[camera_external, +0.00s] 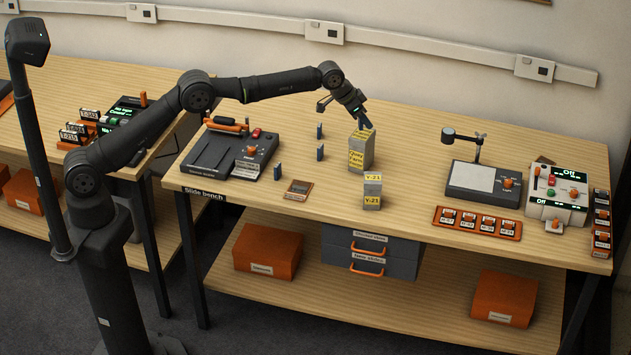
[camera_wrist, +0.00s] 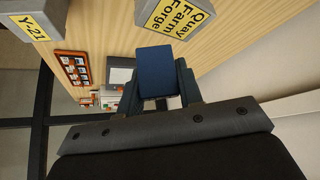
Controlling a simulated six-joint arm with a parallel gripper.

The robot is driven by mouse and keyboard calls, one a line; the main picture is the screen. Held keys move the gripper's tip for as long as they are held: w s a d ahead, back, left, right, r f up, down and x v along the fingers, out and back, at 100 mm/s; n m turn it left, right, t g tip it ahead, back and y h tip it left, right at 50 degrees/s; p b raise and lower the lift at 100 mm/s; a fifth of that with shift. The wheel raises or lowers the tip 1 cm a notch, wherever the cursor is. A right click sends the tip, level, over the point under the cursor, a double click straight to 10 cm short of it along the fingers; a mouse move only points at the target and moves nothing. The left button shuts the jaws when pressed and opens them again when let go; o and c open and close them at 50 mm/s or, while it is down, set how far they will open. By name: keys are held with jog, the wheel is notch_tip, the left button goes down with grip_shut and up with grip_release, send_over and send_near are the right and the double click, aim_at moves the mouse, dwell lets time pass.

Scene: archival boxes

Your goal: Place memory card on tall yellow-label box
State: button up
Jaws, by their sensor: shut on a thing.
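My gripper (camera_external: 364,119) is shut on a dark blue memory card (camera_wrist: 154,72), which shows between the fingers (camera_wrist: 162,98) in the wrist view. In the external view the gripper is at the top of the tall grey box (camera_external: 358,160), which has yellow labels on its top and front. I cannot tell whether the card touches the box. The yellow label reading "Quay Farm Forge" (camera_wrist: 178,14) also shows at the top of the wrist view. A shorter grey box (camera_external: 372,190) with yellow "Y-21" labels stands in front of it, and shows at the wrist view's upper left (camera_wrist: 24,24).
Small blue cards (camera_external: 320,152) stand upright on the bench left of the tall box. A small brown-framed item (camera_external: 298,189) lies in front. A dark slide device (camera_external: 230,150) is at left. An orange rack (camera_external: 477,222) and lamp stand (camera_external: 484,183) are at right.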

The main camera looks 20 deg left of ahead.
aim_at(363, 138)
jog(key=shift+w+a+f, duration=0.1)
jog(key=shift+w+f, duration=0.25)
jog(key=shift+w, duration=0.1)
jog(key=shift+f, duration=1.85)
jog(key=shift+c, duration=0.3)
jog(key=shift+f, duration=0.2)
jog(key=o, duration=1)
jog(key=shift+r, duration=0.1)
jog(key=shift+s+r, duration=0.1)
jog(key=shift+r, duration=0.1)
jog(key=v, duration=1.1)
jog(key=shift+s+a+r, duration=0.1)
jog(key=shift+a+r, duration=0.1)
jog(key=shift+r, duration=0.15)
